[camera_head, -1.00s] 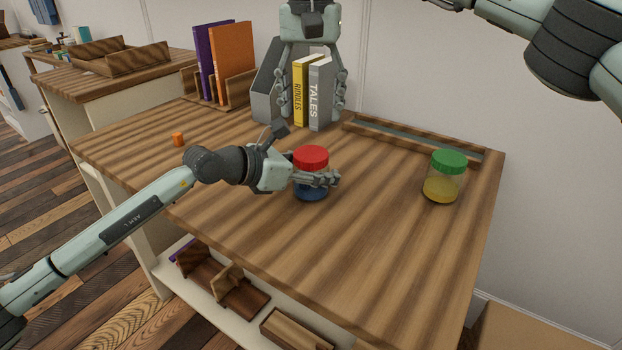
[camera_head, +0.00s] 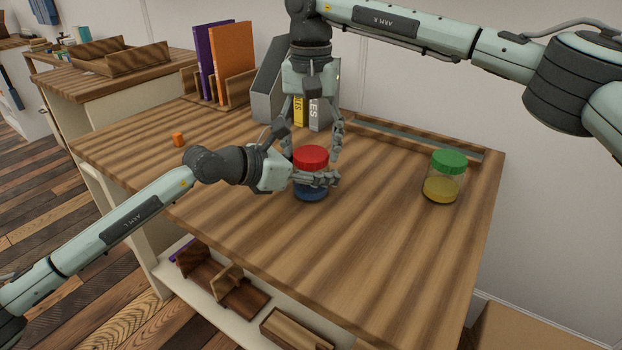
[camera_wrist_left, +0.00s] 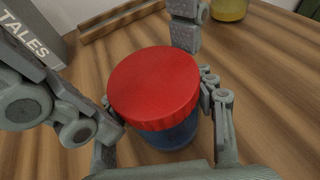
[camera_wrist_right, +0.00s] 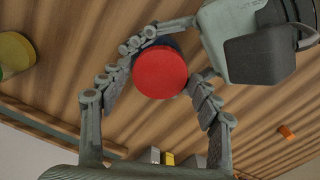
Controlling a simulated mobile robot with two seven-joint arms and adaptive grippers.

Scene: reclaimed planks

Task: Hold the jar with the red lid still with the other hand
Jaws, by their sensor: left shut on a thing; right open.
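The jar with the red lid (camera_head: 311,158) stands upright on the wooden worktop, with blue contents in its lower part. My left gripper (camera_head: 322,181) is shut on the jar's body below the lid; in the left wrist view its fingers lie on both sides of the jar (camera_wrist_left: 165,137). My right gripper (camera_head: 311,147) is open, pointing down just behind and above the jar. In the right wrist view the red lid (camera_wrist_right: 160,72) shows between its spread fingers. I cannot tell whether they touch the jar.
A jar with a green lid (camera_head: 447,166) and yellow contents stands to the right. Yellow and grey books (camera_head: 315,112) with a grey holder stand behind my right gripper. A small orange object (camera_head: 178,139) lies at the left. The front right worktop is clear.

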